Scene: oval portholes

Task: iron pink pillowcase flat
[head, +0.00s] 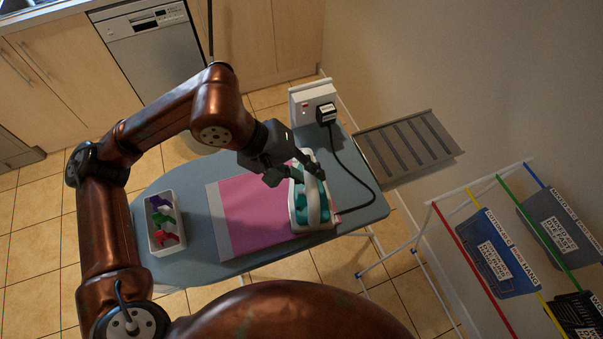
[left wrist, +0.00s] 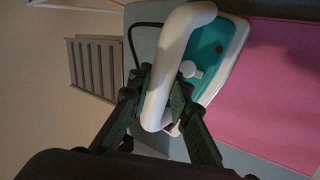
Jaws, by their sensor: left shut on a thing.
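The pink pillowcase (head: 258,212) lies spread on the blue-grey ironing board (head: 190,232), with a grey band along its left side. It also shows at the right of the left wrist view (left wrist: 275,95). A white and teal iron (head: 302,211) rests at the right edge of the pillowcase. My left gripper (head: 296,178) is shut on the iron's white handle, which passes between its fingers in the left wrist view (left wrist: 158,100). Whether the iron's sole touches the cloth is hidden. My right gripper is not in view.
A white tray with coloured pieces (head: 151,232) stands on the board's left end. A socket box (head: 311,104) with a black plug sits behind; its cord runs along the board's right end to the iron. A grey slatted rack (head: 408,148) and a clothes airer (head: 467,238) stand right.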

